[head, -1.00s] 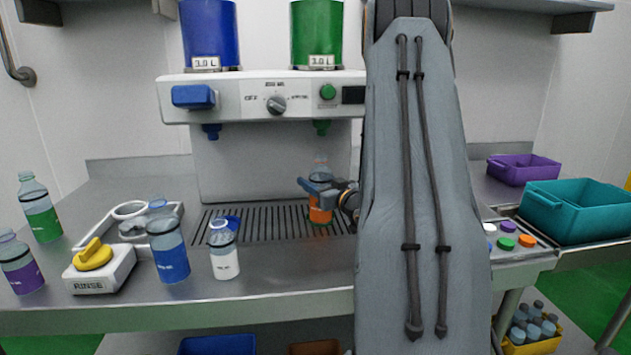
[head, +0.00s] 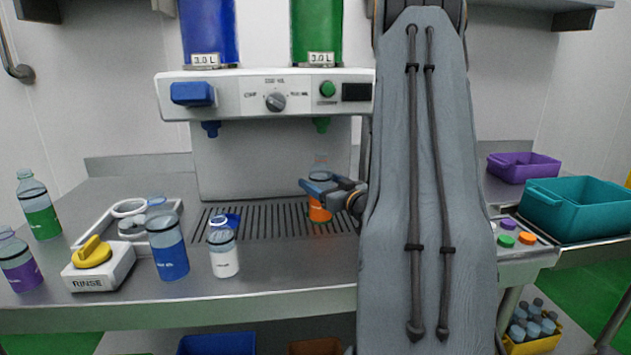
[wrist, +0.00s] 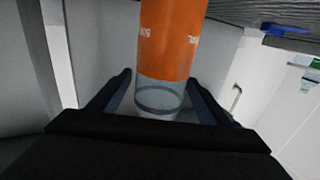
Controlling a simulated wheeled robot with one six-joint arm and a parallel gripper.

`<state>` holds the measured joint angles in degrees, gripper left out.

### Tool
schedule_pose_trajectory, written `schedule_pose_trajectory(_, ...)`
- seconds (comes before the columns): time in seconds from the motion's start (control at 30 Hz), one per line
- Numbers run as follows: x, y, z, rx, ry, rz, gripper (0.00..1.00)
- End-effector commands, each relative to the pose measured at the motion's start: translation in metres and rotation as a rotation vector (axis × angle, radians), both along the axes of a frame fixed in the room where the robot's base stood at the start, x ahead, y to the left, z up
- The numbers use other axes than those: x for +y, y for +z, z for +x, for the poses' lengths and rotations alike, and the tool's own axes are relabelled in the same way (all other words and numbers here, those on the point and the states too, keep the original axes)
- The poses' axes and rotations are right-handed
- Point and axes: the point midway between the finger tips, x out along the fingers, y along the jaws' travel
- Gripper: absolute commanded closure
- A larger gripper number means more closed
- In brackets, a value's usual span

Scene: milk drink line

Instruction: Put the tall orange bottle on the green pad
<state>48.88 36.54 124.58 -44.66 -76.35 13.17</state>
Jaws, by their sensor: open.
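The tall orange bottle (head: 319,213) stands upright on the slatted drip tray, below the machine's green spout. My gripper (head: 318,186) is around its upper part, with the jaws open. In the wrist view, the orange label (wrist: 170,40) and the clear part of the bottle (wrist: 160,100) lie between the two spread fingers, and my gripper (wrist: 157,92) shows gaps on both sides. The green pad cannot be made out now; the bottle's foot and my gripper cover that spot.
A blue pad (head: 232,219) lies on the drip tray (head: 265,222) to the left. White (head: 223,255), blue (head: 168,250), green (head: 40,208) and purple (head: 20,262) bottles stand left. The machine (head: 270,95) is behind. A teal bin (head: 570,212) is right.

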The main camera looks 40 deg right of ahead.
Motion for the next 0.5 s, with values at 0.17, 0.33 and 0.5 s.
schedule_pose_trajectory(0.17, 0.002, -0.001, -0.039, 0.001, -0.005, 0.000, 0.29)
schedule_pose_trajectory(0.33, 0.006, -0.001, -0.069, 0.001, -0.003, 0.000, 0.29)
schedule_pose_trajectory(0.5, 0.008, 0.000, -0.086, 0.000, -0.001, 0.000, 0.29)
